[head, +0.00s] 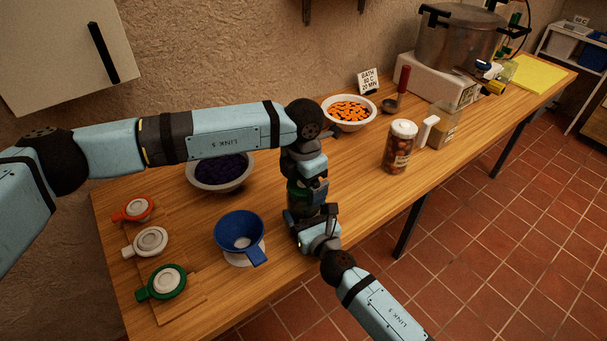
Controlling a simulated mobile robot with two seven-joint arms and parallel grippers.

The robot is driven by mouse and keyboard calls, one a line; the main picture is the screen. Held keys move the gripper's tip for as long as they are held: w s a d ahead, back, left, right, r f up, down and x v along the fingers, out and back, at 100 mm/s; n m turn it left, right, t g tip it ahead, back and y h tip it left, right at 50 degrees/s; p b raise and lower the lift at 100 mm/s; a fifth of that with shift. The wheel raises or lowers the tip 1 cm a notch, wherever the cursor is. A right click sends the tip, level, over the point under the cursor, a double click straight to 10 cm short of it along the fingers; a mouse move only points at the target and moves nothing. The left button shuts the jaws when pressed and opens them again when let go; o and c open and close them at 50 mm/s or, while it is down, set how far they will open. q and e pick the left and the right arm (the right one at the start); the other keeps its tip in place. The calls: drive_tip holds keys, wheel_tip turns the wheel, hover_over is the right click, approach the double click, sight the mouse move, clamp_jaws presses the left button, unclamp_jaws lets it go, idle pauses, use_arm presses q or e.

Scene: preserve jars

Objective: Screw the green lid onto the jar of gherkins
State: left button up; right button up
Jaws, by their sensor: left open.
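The jar of gherkins (297,196) stands near the table's front edge, mostly hidden by my grippers. A green patch shows near its top; I cannot tell whether this is the lid or the contents. My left gripper (307,192) points down over the jar's top and is open. My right gripper (310,219) reaches in from the front, with dark fingers beside the jar's lower part; whether they close on it is hidden. A green ring-shaped piece (147,296) with a pale disc in its middle and a side tab lies on a wooden board at the front left.
Similar red (136,208) and white (149,242) pieces lie behind it. A blue funnel (239,230) stands left of the jar. A dark-filled bowl (220,174), a bowl of orange pieces (349,112), and a white-lidded jar (400,147) stand farther back. Table between jars is clear.

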use_arm(q)
drive_tip(key=c, duration=0.9)
drive_tip(key=o, duration=0.9)
drive_tip(key=shift+o, duration=0.2)
drive_tip(key=shift+r, duration=0.15)
wheel_tip(320, 180, up, 12)
use_arm(e)
drive_tip(key=o, duration=1.6)
